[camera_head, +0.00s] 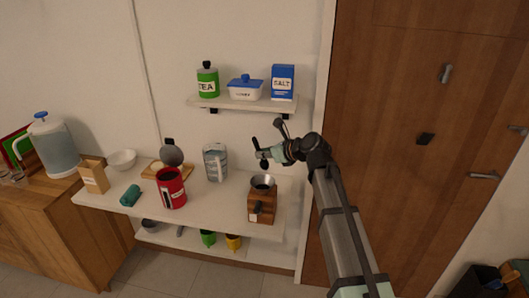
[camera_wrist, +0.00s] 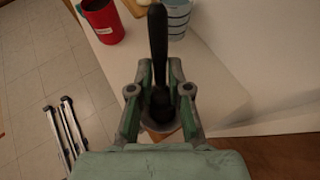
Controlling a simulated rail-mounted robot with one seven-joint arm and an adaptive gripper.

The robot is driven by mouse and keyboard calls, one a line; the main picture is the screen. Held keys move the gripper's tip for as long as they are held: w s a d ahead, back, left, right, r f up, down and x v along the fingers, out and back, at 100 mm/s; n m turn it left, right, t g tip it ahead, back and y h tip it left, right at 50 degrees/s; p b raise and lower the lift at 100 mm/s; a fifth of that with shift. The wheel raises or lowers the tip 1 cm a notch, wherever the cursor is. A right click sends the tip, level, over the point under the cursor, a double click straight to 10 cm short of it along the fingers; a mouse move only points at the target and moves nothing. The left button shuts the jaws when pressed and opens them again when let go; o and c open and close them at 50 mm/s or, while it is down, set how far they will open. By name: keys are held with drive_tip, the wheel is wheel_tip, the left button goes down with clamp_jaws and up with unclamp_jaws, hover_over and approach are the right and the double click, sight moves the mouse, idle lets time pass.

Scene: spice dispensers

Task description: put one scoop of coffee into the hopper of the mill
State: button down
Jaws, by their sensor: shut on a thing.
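The mill (camera_head: 262,208) stands at the right end of the white counter, a wooden box with a dark, flared hopper (camera_head: 262,183) on top. My gripper (camera_head: 264,155) is above the hopper, shut on a black scoop (camera_head: 256,143). The wrist view shows the scoop's long handle (camera_wrist: 158,40) running between the fingers of my gripper (camera_wrist: 160,92). The scoop's contents cannot be made out. Part of the grey hopper rim (camera_wrist: 176,127) shows below the fingers, mostly hidden. A red canister (camera_head: 172,192) stands left of the mill; its label is too small to read. A round grey disc (camera_head: 172,155) shows behind it.
A striped jar (camera_head: 215,162) stands between canister and mill. A teal roll (camera_head: 130,195) and white bowl (camera_head: 122,159) are at left.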

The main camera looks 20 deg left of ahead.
sight(264, 161)
drive_tip(key=f+b, duration=0.1)
drive_tip(key=b, duration=0.1)
drive_tip(key=d+f+y+b, duration=0.1)
drive_tip(key=f+b, duration=0.1)
drive_tip(key=shift+s+t+y, duration=0.2)
drive_tip(key=shift+t+y, duration=0.1)
drive_tip(key=shift+w+a+r+p, duration=0.1)
drive_tip(key=shift+a+r+p, duration=0.05)
drive_tip(key=shift+r+p, duration=0.65)
drive_tip(key=h+p, duration=0.1)
drive_tip(key=p, duration=0.2)
drive_tip(key=shift+a+p, duration=0.15)
drive_tip(key=shift+p, duration=0.2)
drive_tip(key=p, duration=0.2)
drive_tip(key=g+h+p, duration=0.1)
drive_tip(key=p, duration=0.2)
drive_tip(key=shift+w+a+r, duration=0.1)
drive_tip(key=shift+w+a, duration=0.05)
drive_tip(key=shift+a, duration=0.15)
drive_tip(key=p, duration=0.2)
drive_tip(key=h+p, duration=0.1)
drive_tip(key=p, duration=0.1)
drive_tip(key=shift+w+a+r+g+h+p, duration=0.15)
drive_tip(key=shift+a+g+h+p, duration=0.15)
drive_tip(key=shift+p, duration=0.1)
